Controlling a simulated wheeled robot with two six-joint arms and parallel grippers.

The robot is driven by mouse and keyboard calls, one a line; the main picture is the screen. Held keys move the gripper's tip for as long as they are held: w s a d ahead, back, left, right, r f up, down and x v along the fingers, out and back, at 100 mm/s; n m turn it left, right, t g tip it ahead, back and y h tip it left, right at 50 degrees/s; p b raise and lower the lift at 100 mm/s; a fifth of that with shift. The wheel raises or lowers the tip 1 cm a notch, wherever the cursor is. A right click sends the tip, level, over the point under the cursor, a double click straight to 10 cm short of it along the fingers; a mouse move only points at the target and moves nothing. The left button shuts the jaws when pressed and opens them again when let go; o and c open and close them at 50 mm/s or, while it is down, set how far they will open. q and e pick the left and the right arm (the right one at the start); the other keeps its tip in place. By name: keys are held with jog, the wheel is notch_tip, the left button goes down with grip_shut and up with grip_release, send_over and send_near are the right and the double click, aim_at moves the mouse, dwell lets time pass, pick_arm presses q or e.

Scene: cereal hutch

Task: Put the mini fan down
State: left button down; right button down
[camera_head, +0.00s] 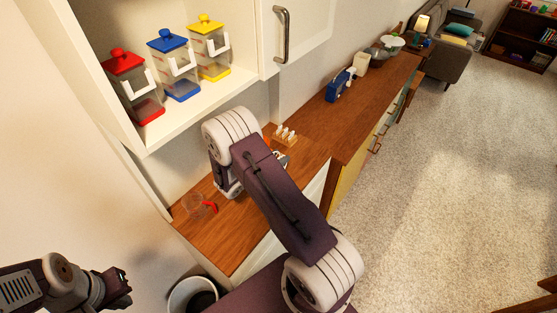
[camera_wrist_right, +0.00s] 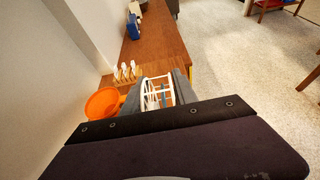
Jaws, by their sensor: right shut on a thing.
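The mini fan (camera_wrist_right: 155,97), seen as a white ribbed cage, sits between the grey fingers of my right gripper (camera_wrist_right: 158,86) in the right wrist view. The right gripper is shut on it, above or at the wooden counter (camera_wrist_right: 152,45). I cannot tell whether the fan's base touches the wood. In the head view my right arm hides most of the fan and the gripper. My left gripper (camera_head: 118,289) is at the lower left of the head view, away from the counter; its jaw opening is unclear.
An orange round item (camera_wrist_right: 103,103) and a rack with white pieces (camera_wrist_right: 124,72) stand beside the fan. A clear cup with a red handle (camera_head: 200,206) is at the counter's near end. Three dispensers (camera_head: 168,66) fill the shelf above. A bin (camera_head: 191,296) stands below.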

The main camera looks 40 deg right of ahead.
notch_tip(320, 180, down, 2)
jog(key=shift+d+f, duration=0.1)
jog(key=shift+w+f, duration=0.1)
jog(key=shift+f, duration=0.15)
jog(key=c, duration=1)
grip_release()
jog(key=shift+o, duration=0.2)
